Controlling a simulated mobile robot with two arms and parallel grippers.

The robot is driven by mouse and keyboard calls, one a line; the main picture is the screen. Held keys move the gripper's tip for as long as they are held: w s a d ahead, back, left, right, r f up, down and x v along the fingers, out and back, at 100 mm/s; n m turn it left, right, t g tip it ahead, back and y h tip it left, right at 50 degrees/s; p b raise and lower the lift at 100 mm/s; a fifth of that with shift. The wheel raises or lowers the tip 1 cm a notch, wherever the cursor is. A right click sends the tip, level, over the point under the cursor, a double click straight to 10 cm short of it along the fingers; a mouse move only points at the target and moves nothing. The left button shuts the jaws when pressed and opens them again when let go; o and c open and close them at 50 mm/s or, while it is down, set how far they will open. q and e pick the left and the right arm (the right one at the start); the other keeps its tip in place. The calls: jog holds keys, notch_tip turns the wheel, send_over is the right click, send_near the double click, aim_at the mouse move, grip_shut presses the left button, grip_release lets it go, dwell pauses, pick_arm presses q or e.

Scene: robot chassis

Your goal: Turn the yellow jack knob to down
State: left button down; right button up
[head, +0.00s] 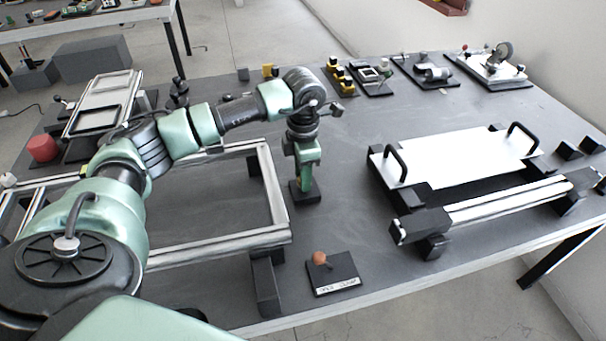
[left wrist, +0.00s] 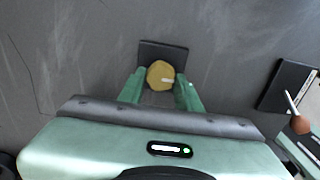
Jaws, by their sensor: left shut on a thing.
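The yellow jack knob (left wrist: 159,74) is a round, faceted yellow cap on a small dark square base (left wrist: 163,47) in the left wrist view. A pale mark on its top points to the right in that view. My left gripper (left wrist: 161,81) points down over it, with one green finger on either side, shut on the knob. In the head view my left gripper (head: 305,178) stands over the dark base (head: 299,196) and hides the knob. My right gripper is in neither view.
A metal frame (head: 277,200) lies left of the gripper. A black plate with an orange-knobbed lever (head: 333,277) sits near the front edge, also in the left wrist view (left wrist: 284,86). A white panel with black handles (head: 455,158) stands right. Open table lies between.

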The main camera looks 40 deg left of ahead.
pick_arm(q)
jog(key=shift+w+r, duration=0.1)
dwell(0.3)
jog(key=c, duration=1)
grip_release()
jog(key=shift+r+b, duration=0.35)
jog(key=shift+r, duration=3.55)
